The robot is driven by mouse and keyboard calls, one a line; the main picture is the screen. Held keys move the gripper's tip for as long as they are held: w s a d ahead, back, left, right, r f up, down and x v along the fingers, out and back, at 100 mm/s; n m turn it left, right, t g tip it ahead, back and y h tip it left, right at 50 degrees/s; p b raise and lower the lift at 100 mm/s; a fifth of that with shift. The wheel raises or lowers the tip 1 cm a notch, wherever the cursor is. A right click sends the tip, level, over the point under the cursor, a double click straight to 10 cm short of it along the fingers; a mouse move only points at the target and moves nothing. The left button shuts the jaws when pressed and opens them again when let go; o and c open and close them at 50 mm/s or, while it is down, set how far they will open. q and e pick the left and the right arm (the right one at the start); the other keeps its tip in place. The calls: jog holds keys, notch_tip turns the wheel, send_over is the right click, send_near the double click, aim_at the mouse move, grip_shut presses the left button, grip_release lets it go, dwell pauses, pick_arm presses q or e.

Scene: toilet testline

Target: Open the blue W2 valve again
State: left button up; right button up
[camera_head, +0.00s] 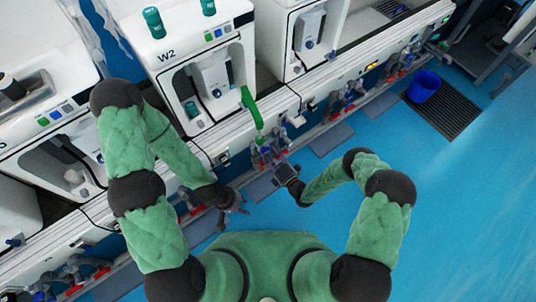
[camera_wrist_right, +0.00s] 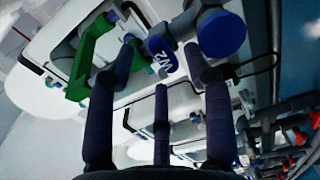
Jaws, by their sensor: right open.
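The blue W2 valve (camera_wrist_right: 160,44) shows in the right wrist view, with a white W2 marking beside it, between and just beyond my right fingertips. My right gripper (camera_wrist_right: 163,52) is open, its fingers spread to either side of the valve; I cannot tell if they touch it. In the head view, my right gripper (camera_head: 286,172) is just below the valve cluster (camera_head: 268,150) under the W2 machine (camera_head: 190,60). The valve's handle angle is unclear. My left gripper (camera_head: 235,200) hangs near the bench front, left of the cluster; its jaws are too small to read.
A green bracket-like part (camera_head: 251,107) hangs in front of the W2 machine and shows close by in the wrist view (camera_wrist_right: 88,55). Another large blue round part (camera_wrist_right: 222,34) is at the right finger's side. More valves (camera_head: 345,95) line the bench. Blue floor (camera_head: 450,190) is open at right.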

jog(key=shift+x, duration=0.85)
grip_shut()
